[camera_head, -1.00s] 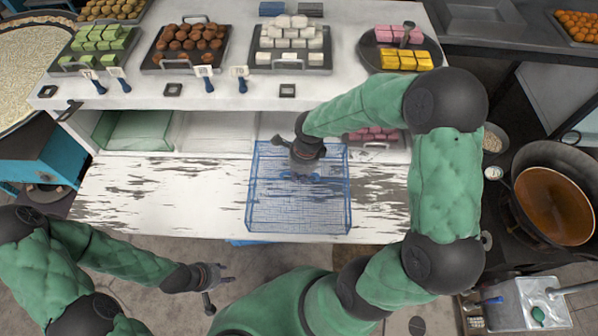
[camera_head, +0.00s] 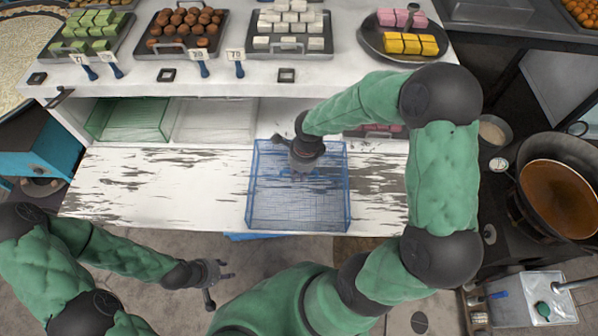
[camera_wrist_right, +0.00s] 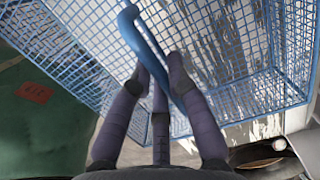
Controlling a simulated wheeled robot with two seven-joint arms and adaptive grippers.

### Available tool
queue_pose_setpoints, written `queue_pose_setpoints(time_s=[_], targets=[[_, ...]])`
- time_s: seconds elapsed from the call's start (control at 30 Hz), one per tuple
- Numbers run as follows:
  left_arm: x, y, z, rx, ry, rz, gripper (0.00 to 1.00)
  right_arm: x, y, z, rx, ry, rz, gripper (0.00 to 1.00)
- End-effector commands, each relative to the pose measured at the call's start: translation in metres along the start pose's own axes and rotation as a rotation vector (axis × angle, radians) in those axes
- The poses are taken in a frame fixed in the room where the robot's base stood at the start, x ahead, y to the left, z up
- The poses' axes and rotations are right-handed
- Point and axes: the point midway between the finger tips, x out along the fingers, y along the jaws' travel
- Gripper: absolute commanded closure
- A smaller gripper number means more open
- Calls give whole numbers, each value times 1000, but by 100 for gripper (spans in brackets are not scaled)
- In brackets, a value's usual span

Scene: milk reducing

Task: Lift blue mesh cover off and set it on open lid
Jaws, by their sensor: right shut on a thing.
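The blue mesh cover (camera_head: 300,210) is an open wire box shape over the worn white panel (camera_head: 160,190), which lies in front of the shelf compartments like an open lid. I cannot tell whether the cover touches the panel or hangs just above it. My right gripper (camera_head: 301,172) is at the cover's top; in the right wrist view its fingers (camera_wrist_right: 160,90) are shut on the cover's curved blue handle (camera_wrist_right: 145,45). The mesh (camera_wrist_right: 85,50) fills much of that view. My left gripper (camera_head: 222,272) is open and empty, left of and below the panel's front edge.
Trays of green (camera_head: 88,32), brown (camera_head: 185,28) and white sweets (camera_head: 290,28) stand on the upper counter, with a round plate (camera_head: 385,52) to their right. A wok of brown liquid (camera_head: 557,200) is at the right. The panel's left half is bare.

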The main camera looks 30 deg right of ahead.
Motion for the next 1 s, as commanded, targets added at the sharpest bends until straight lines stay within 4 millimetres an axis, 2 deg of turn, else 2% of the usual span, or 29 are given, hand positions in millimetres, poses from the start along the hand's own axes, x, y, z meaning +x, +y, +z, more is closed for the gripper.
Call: queue_pose_setpoints(time_s=[0.77, 0.8, 0.87, 1.0], targets=[[8, -3, 0, 0, 0, 0, 60, 4, 0, 0, 0, 0, -1, 100], [8, -3, 0, 0, 0, 0, 60, 4, 0, 0, 0, 0, -1, 74], [8, -3, 0, 0, 0, 0, 60, 4, 0, 0, 0, 0, -1, 57], [8, -3, 0, 0, 0, 0, 60, 4, 0, 0, 0, 0, 0, 55]])
